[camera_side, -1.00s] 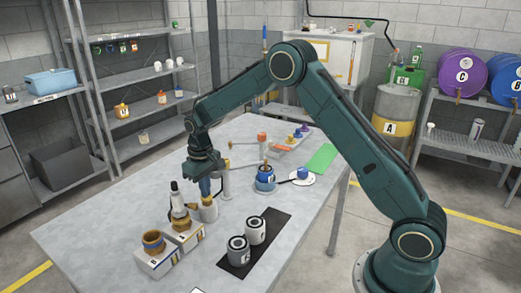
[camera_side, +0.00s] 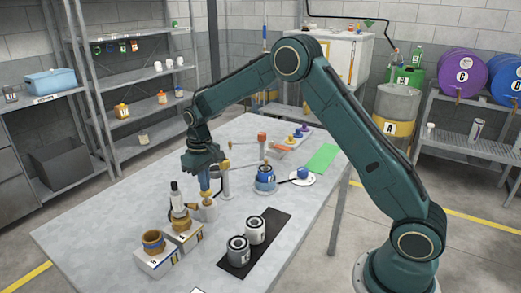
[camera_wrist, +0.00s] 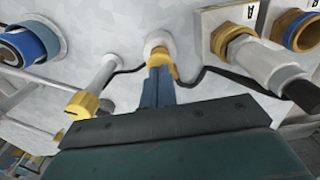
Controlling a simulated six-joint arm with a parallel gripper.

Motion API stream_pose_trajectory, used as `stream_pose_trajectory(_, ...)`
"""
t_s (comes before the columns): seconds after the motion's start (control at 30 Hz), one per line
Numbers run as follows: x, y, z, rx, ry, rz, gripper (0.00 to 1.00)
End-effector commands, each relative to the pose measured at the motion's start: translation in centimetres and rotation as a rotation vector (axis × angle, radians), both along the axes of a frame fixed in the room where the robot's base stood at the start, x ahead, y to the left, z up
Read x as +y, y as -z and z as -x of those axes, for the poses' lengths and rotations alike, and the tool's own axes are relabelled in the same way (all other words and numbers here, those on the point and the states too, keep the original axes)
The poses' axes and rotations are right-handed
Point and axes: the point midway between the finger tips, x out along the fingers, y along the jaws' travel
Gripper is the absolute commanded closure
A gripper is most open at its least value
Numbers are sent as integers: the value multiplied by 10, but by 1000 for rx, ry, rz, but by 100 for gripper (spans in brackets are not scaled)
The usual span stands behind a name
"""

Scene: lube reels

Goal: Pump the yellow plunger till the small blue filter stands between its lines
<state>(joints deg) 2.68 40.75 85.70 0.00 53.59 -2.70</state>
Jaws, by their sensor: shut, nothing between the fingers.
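My gripper (camera_side: 204,188) is shut, its blue fingers pointing down over the yellow plunger (camera_side: 207,199) on a pale grey cylinder (camera_side: 208,212). In the wrist view the shut fingertips (camera_wrist: 158,75) are right at the yellow plunger (camera_wrist: 163,58); whether they touch it I cannot tell. Which of these is the small blue filter is unclear. No lines can be made out at this size.
A post with a yellow knob (camera_side: 225,164) stands close behind my gripper. Boxes with brass rings (camera_side: 153,240) and a dark-tipped white nozzle (camera_side: 176,202) stand in front left.

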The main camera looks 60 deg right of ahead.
Motion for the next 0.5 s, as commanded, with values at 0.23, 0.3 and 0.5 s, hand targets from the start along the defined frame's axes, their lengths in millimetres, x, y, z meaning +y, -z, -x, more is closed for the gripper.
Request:
stream_pose_trajectory(0.23,0,-15,-1,-3,0,0,100)
stream_pose_trajectory(0.3,0,-19,-1,-2,0,0,100)
stream_pose_trajectory(0.5,0,-30,-1,-3,0,0,100)
